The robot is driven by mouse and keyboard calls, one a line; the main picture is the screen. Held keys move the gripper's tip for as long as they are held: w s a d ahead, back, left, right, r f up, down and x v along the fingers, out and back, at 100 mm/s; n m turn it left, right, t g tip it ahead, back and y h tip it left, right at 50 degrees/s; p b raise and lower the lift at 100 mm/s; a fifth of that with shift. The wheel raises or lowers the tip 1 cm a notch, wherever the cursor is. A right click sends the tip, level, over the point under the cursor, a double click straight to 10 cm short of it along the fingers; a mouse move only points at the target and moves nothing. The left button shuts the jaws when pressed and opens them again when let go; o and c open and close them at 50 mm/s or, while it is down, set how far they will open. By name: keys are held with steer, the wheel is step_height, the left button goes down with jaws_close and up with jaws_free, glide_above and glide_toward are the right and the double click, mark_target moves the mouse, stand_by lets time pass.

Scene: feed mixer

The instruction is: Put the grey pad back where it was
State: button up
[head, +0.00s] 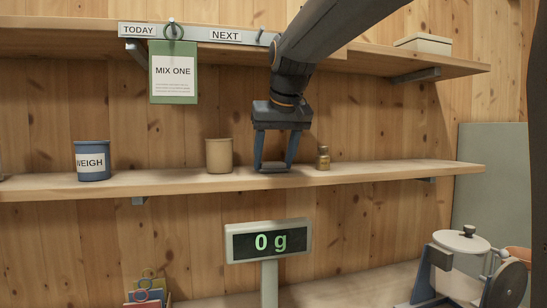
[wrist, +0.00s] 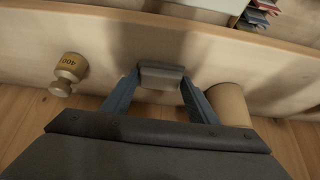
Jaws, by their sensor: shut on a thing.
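The grey pad (head: 273,169) is a small dark grey block at the middle shelf, between the tan cup and the small brass weight. It also shows in the wrist view (wrist: 162,76), between the two blue-grey fingers. My gripper (head: 274,163) reaches down from above and is shut on the pad, one finger at each end. The pad is at the height of the shelf top; I cannot tell whether it touches the wood.
The tan cup (head: 219,156) stands close left of my gripper, and the brass weight (head: 323,158) close right. A blue WEIGH cup (head: 92,161) stands farther left on the middle shelf (head: 400,173). The scale display (head: 268,241) below reads 0 g. A green MIX ONE card (head: 173,75) hangs above.

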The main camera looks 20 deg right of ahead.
steer(key=shift+f, duration=0.1)
steer(key=o, duration=1.1)
steer(key=shift+s+r, duration=0.15)
steer(key=shift+r, duration=0.2)
steer(key=b+v, duration=0.1)
steer(key=v, duration=1)
steer(key=shift+s+r, duration=0.15)
steer(key=shift+r, duration=0.1)
